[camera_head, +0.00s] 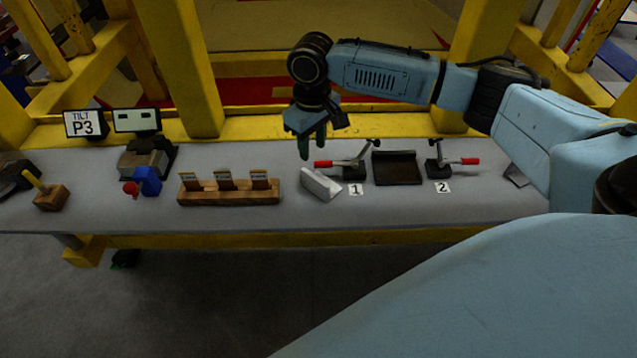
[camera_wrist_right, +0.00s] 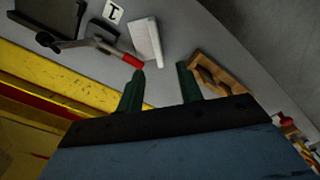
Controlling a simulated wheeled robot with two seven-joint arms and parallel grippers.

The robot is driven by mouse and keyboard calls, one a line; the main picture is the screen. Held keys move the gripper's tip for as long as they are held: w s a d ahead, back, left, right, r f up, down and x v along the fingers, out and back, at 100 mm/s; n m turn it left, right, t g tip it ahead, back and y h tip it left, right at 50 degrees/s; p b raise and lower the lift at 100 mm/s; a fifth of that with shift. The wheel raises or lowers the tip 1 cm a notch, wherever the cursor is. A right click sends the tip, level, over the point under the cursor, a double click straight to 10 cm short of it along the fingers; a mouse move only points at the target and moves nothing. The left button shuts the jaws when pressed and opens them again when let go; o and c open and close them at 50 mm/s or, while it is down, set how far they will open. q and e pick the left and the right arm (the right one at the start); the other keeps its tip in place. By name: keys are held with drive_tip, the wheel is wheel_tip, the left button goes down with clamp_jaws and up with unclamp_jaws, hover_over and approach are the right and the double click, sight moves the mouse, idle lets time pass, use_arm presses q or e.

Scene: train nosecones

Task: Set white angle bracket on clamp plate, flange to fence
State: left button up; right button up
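The white angle bracket (camera_head: 320,185) lies on the grey bench, left of the clamp labelled 1; it also shows in the right wrist view (camera_wrist_right: 145,42), beyond the fingertips. The dark clamp plate (camera_head: 397,170) sits between two toggle clamps and has a raised strip along its back edge. Part of this plate shows at the top left of the right wrist view (camera_wrist_right: 50,14). My right gripper (camera_head: 312,150) points down above and behind the bracket. In the right wrist view its green fingers (camera_wrist_right: 160,72) are apart with nothing between them. My left gripper is out of view.
Clamp 1 (camera_head: 350,166) has a red handle reaching toward the bracket. Clamp 2 (camera_head: 445,165) stands right of the plate. A wooden card holder (camera_head: 230,197) is left of the bracket. Yellow posts (camera_head: 190,70) rise behind the bench. The front strip of bench is clear.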

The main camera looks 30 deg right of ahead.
sight(315, 177)
drive_tip(key=f, duration=0.5)
drive_tip(key=d+f, duration=0.1)
drive_tip(key=f, duration=0.1)
drive_tip(key=shift+w+f, duration=0.15)
drive_tip(key=f, duration=0.5)
drive_tip(key=shift+a+f, duration=0.1)
drive_tip(key=shift+a, duration=0.1)
clamp_jaws()
